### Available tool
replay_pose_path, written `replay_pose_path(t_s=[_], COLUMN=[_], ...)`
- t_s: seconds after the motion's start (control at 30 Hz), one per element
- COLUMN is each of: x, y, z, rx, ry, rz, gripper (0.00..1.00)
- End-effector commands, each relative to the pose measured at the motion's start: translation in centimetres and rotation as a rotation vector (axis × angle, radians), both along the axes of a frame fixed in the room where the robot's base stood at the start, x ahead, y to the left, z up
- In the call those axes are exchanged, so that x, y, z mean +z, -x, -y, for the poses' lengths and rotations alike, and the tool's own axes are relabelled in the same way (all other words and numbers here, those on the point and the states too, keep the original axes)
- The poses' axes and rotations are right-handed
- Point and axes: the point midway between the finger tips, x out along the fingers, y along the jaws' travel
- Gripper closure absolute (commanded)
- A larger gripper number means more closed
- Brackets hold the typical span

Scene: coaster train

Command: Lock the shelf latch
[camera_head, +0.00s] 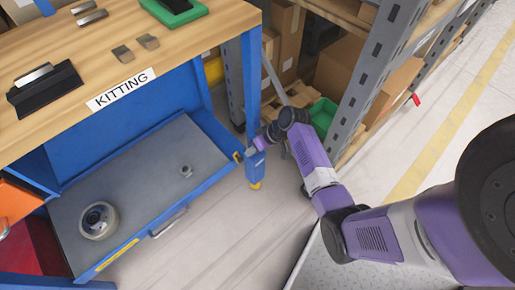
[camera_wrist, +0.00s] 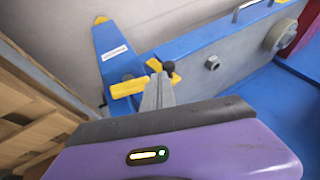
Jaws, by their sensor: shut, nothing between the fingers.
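The shelf (camera_head: 135,185) is a grey-topped blue tray under the bench. The latch (camera_head: 238,156) shows as a small yellow part at its right corner, beside the blue bench leg (camera_head: 254,110). In the wrist view, the latch has a yellow bar (camera_wrist: 128,88) and a dark round knob (camera_wrist: 168,66), near the leg's blue post. My gripper (camera_head: 262,141) is at the leg, close to the latch. In the wrist view its grey fingers (camera_wrist: 158,82) are shut and empty, with their tips just by the knob. I cannot tell whether they touch it. The fingers partly hide the latch.
The wooden bench top (camera_head: 200,35) is above. A grey rack (camera_head: 370,70) with boxes stands close at right. The floor in front is clear.

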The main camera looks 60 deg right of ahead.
Motion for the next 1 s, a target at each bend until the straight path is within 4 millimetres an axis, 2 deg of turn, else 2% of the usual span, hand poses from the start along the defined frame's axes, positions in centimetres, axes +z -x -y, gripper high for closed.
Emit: replay_pose_path(t_s=[0.03,0.23,1.0], x=[-0.7,-1.6,-1.4], y=[-0.3,-1.0,-1.1], z=[-0.1,-0.4,-1.1], rx=[0.000,0.000,0.002], ry=[0.000,0.002,0.064], rz=[0.000,0.001,-0.019], gripper=[1.00,1.00,1.00])
